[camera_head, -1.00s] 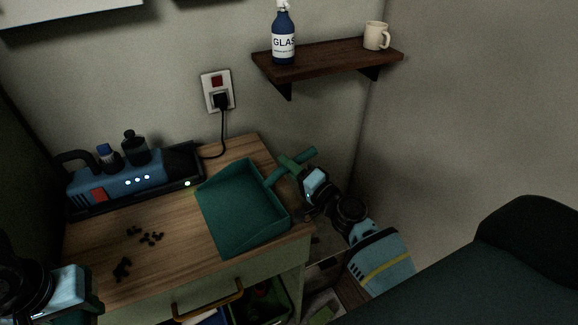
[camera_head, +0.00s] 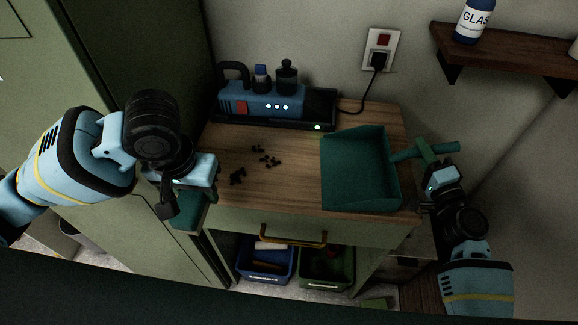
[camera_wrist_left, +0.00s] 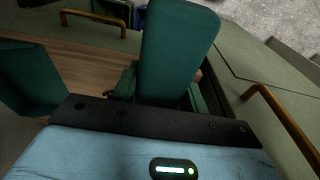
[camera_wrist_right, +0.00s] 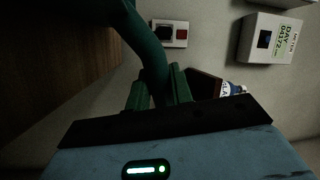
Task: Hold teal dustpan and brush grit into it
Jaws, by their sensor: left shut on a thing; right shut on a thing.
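The teal dustpan (camera_head: 355,170) lies on the right part of the wooden cabinet top, its open side facing left toward the grit. My right gripper (camera_head: 436,172) is shut on its handle (camera_head: 408,152), which also shows in the right wrist view (camera_wrist_right: 150,50). Dark grit lies in several loose clumps (camera_head: 262,158) on the wood, left of the dustpan and apart from it. My left gripper (camera_head: 195,172) is shut on a teal brush (camera_head: 187,217) at the top's left edge. The brush fills the middle of the left wrist view (camera_wrist_left: 178,45); its bristles are not clear.
A blue machine (camera_head: 265,103) with bottles stands along the top's back, its cord running to a wall socket (camera_head: 380,50). A drawer handle (camera_head: 293,234) juts from the front above blue and green bins (camera_head: 325,268). A tall green cabinet (camera_head: 120,60) stands left; a wall shelf (camera_head: 505,52) is right.

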